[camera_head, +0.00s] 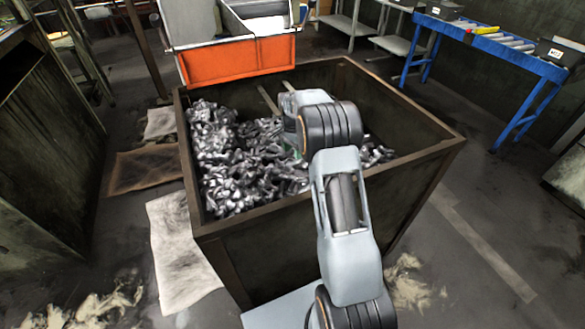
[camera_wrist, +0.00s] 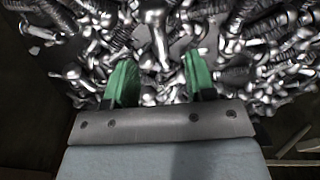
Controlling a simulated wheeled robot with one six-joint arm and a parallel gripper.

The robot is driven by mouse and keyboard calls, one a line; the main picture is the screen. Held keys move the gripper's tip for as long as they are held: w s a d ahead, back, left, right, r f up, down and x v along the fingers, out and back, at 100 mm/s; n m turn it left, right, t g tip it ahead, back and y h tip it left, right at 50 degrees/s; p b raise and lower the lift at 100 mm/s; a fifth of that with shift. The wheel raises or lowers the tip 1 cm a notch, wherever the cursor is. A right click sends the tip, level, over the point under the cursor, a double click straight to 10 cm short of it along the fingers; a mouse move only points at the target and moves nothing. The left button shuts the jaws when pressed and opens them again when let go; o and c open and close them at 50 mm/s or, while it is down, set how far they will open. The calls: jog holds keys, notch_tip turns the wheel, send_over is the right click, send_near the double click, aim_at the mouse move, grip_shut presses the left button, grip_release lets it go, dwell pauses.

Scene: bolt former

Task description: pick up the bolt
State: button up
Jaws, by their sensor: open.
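Many shiny metal bolts (camera_head: 235,165) lie in a heap inside a dark open bin (camera_head: 224,228) in the head view. In the wrist view, one larger bolt (camera_wrist: 156,30) stands out, its shaft pointing down toward the gap between the fingers. My gripper (camera_wrist: 160,80) has two green fingers spread apart, with nothing held between them. The fingertips are over or close to the bolts; I cannot tell whether they touch. In the head view my arm reaches over the bin's front rim and hides the gripper and part of the heap.
The bin's raised rim surrounds the bolts. An orange-fronted container (camera_head: 237,61) stands behind the bin. A blue roller table (camera_head: 490,42) is at the back right. Pale sheets (camera_head: 180,250) lie on the floor at left. The floor at right is mostly clear.

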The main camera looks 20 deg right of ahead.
aim_at(293, 163)
jog(key=shift+s+a+f+b, duration=0.15)
jog(key=shift+f+b, duration=0.3)
jog(key=shift+f, duration=1.1)
jog(key=shift+s+d+f+b, duration=0.1)
jog(key=shift+f+b, duration=0.35)
jog(key=shift+f, duration=1.05)
jog(key=shift+r, duration=0.1)
grip_shut()
